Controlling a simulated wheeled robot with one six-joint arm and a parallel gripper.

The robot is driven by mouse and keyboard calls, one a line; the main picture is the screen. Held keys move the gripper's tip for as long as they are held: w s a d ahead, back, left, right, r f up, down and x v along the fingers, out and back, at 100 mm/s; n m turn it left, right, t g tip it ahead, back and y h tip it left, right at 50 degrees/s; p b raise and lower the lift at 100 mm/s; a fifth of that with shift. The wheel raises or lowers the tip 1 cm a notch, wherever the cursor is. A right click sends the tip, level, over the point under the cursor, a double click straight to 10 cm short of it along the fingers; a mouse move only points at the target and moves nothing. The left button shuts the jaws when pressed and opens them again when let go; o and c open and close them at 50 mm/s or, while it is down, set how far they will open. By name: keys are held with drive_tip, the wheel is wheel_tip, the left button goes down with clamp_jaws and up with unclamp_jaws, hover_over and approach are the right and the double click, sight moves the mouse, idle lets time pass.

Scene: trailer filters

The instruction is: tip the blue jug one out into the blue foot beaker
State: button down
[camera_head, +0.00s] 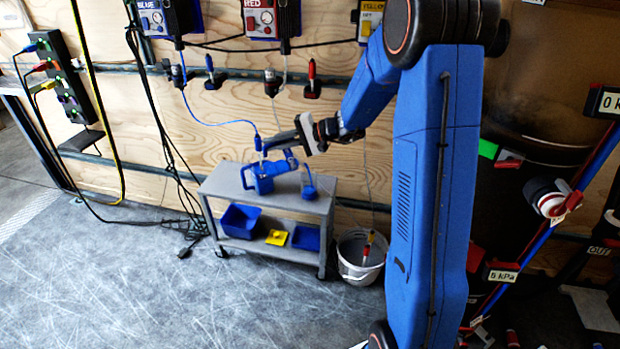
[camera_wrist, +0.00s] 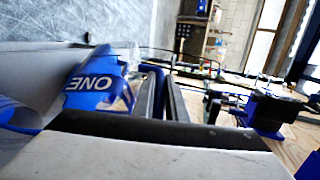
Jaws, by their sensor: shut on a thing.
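My gripper (camera_head: 275,146) is over the grey cart, reaching in from the right. In the wrist view its dark fingers (camera_wrist: 165,95) are closed around the upright blue handle part of the blue jug one (camera_wrist: 90,90), whose label reads ONE and whose clear part shows behind it. In the head view the jug (camera_head: 281,166) appears as a slanted blue shape below the fingers, seemingly tilted to the right. The blue foot beaker (camera_head: 308,189) stands on the cart top just right of it. The contents of both are too small to tell.
Blue bins and a yellow item (camera_head: 277,237) lie on the lower shelf. A white bucket (camera_head: 360,262) stands right of the cart. Cables hang behind. Floor in front is clear.

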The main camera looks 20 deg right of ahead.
drive_tip(key=shift+d+f+t+y+p, duration=0.3)
drive_tip(key=shift+d+f+y+p, duration=0.15)
drive_tip(key=shift+d+f, duration=0.55)
idle(0.4)
